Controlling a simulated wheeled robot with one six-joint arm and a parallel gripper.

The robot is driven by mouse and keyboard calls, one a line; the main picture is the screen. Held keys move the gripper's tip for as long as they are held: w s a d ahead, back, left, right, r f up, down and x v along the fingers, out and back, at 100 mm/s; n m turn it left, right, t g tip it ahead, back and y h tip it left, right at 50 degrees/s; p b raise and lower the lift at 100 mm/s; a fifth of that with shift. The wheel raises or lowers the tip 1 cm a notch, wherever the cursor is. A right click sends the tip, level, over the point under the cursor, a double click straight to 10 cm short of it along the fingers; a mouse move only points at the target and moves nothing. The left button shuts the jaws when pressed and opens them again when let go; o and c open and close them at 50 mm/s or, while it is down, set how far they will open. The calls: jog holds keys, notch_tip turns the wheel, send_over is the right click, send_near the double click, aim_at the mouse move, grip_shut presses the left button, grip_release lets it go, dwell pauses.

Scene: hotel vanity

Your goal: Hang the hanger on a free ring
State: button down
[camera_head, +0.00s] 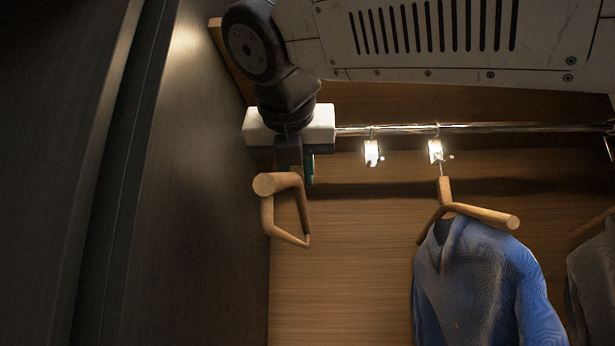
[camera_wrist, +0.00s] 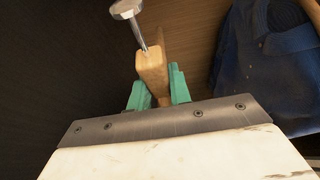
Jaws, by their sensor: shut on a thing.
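A wooden hanger (camera_head: 291,239) hangs below my gripper (camera_head: 294,168) at the left of the closet in the head view. In the wrist view my gripper (camera_wrist: 158,92) has its green fingers shut around the hanger's wooden neck (camera_wrist: 151,68). A metal pin with a round flat head (camera_wrist: 127,9) sticks out from the neck. A lit ring holder (camera_head: 372,153) hangs on the rail with nothing on it, to the right of my gripper. A second ring holder (camera_head: 436,151) bears another wooden hanger (camera_head: 482,214) with a blue garment. The held hanger is apart from the rings.
A metal rail (camera_head: 500,128) runs across the closet. The blue garment (camera_head: 480,285) hangs at the right, also in the wrist view (camera_wrist: 265,70). Another garment (camera_head: 592,265) is at the far right edge. A dark wall panel (camera_head: 185,200) stands close on the left.

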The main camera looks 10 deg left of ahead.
jog(key=s+d, duration=0.1)
jog(key=s, duration=2.2)
jog(key=shift+s+d, duration=0.2)
jog(key=shift+s, duration=0.05)
jog(key=shift+f, duration=0.1)
dwell(0.6)
